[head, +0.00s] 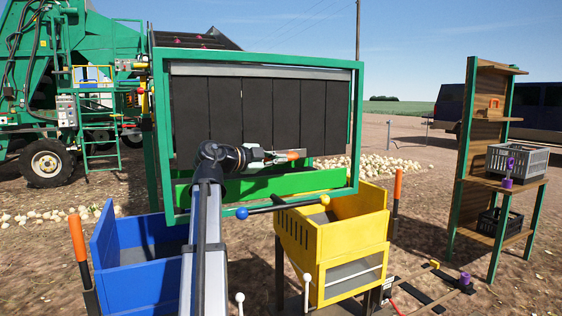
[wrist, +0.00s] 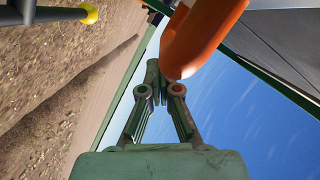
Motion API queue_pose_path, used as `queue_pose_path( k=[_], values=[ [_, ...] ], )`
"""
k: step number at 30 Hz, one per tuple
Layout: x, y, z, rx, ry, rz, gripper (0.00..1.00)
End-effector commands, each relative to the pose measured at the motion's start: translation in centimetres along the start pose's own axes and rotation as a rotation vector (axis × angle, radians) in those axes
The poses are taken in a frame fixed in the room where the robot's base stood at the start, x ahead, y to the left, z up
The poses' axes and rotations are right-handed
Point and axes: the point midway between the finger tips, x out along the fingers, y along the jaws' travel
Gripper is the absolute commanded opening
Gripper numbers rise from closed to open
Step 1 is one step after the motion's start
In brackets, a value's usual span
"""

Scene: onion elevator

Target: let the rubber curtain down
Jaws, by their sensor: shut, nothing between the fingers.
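The rubber curtain (head: 228,110) is a row of black strips hanging in the upper part of a green frame (head: 361,120). Its lower edge is above a green board (head: 262,184), partly hidden by my arm. My gripper (head: 299,155) is in front of the curtain's lower right part, pointing right. Its fingers meet in the wrist view (wrist: 158,85), shut and empty. An orange piece (head: 292,153) shows at the fingers; in the wrist view a large orange rounded piece (wrist: 200,35) is close beside them. I cannot tell whether they touch.
A blue bin (head: 140,270) stands left and a yellow bin (head: 340,235) right below the frame. Levers with a blue knob (head: 241,213) and a yellow knob (head: 325,199) stick out near its bottom bar. Orange-handled posts (head: 78,238) flank it. A shelf (head: 500,185) stands at right.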

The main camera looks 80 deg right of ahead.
Motion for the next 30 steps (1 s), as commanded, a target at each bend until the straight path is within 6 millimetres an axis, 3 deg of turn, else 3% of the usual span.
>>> queue_pose_path(
  k=[1, 10, 18, 24, 30],
  values=[
    [0.1, -0.3, 0.7, -0.001, -0.016, -0.005, 0.00],
    [-0.2, -0.1, 0.1, -0.001, -0.016, -0.006, 0.00],
    [-1.8, 1.4, -3.8, 0.003, -0.013, -0.009, 0.00],
    [-6.3, 1.6, -3.6, 0.001, -0.014, -0.010, 0.00],
    [-9.7, 2.0, -3.6, 0.001, -0.013, -0.009, 0.00]
  ],
)
